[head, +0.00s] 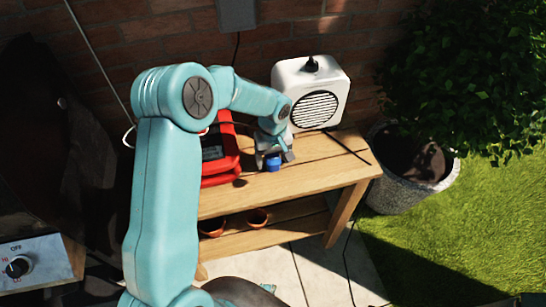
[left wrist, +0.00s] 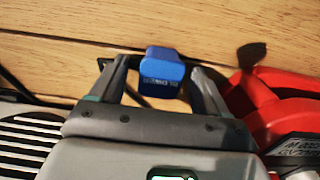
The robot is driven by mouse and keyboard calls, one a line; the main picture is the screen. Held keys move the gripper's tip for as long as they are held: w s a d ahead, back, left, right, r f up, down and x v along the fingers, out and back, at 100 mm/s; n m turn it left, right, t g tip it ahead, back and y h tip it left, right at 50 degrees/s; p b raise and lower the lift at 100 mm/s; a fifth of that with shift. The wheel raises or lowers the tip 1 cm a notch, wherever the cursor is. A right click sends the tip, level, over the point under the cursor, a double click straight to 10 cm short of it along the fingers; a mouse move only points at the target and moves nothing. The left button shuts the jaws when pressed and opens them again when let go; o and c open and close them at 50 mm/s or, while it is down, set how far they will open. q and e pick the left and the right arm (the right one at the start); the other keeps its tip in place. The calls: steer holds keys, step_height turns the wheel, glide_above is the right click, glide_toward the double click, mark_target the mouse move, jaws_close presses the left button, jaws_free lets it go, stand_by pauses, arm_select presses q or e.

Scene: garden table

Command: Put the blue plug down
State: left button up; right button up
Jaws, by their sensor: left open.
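The blue plug (head: 274,164) is on or just above the front part of the wooden table, right of the red case; contact with the wood is hard to tell. In the left wrist view the plug (left wrist: 164,70) sits between the fingers, with a gap on each side. My left gripper (head: 275,155) is open around it, pointing down at the tabletop, and it also shows in the left wrist view (left wrist: 155,80). A dark strip of cable shows behind the left finger. My right gripper is not in view.
A red case (head: 220,160) stands close left of the gripper. A white speaker-like box (head: 311,92) stands behind it. The table's (head: 335,155) right end is mostly bare, crossed by a dark cable. Terracotta pots (head: 257,217) sit on the lower shelf.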

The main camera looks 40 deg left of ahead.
mark_target(273, 159)
arm_select(q)
step_height(273, 159, up, 12)
steer(key=shift+r, duration=0.2)
steer(key=shift+s, duration=0.1)
stand_by(0.5)
